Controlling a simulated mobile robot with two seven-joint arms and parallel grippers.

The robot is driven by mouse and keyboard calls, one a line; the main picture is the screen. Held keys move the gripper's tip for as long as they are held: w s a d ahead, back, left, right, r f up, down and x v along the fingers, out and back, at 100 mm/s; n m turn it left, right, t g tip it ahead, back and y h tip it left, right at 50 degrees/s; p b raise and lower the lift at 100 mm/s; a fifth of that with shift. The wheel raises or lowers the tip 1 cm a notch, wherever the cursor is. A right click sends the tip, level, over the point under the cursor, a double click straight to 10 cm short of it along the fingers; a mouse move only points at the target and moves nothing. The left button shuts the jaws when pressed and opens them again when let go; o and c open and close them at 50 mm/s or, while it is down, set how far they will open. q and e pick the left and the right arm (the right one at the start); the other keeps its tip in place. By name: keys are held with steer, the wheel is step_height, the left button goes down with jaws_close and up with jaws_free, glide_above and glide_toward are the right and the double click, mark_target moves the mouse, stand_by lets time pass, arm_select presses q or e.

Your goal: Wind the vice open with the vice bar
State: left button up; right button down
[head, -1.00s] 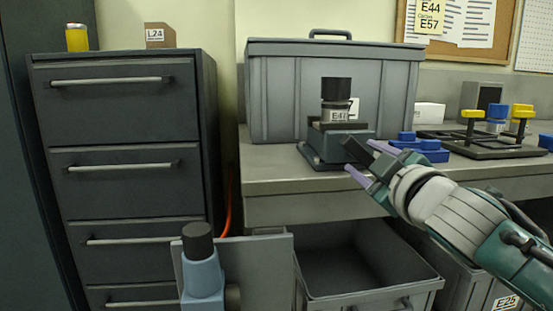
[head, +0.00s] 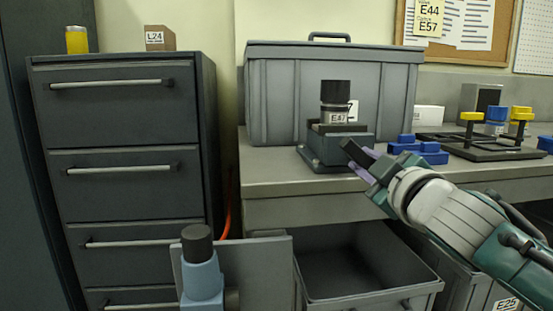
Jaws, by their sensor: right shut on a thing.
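The vice (head: 340,150) is a grey-blue block on the bench, in front of the large grey bin. A jar with a black lid and a label reading E47 (head: 335,102) stands upright between its jaws. My right gripper (head: 366,163) is at the vice's right side, its purple fingers shut on a dark bar (head: 350,151), which looks like the vice bar. The fingers hide part of the bar, and I cannot tell how its far end meets the vice.
The large lidded bin (head: 280,100) stands behind the vice. Blue blocks (head: 425,153) and a black rack with yellow handles (head: 485,150) are to the right. An open bin (head: 365,275) is below the bench edge. A drawer cabinet (head: 125,120) stands left.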

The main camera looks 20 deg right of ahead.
steer(key=shift+n, duration=0.3)
steer(key=n, duration=0.3)
steer(key=shift+s+f+n, duration=0.1)
steer(key=shift+f+n, duration=0.05)
steer(key=shift+n, duration=0.25)
steer(key=shift+f+n, duration=0.1)
steer(key=shift+n, duration=0.8)
steer(key=shift+f, duration=0.1)
steer(key=c, duration=1.1)
jaws_free()
steer(key=o, duration=0.4)
steer(key=shift+r, duration=0.2)
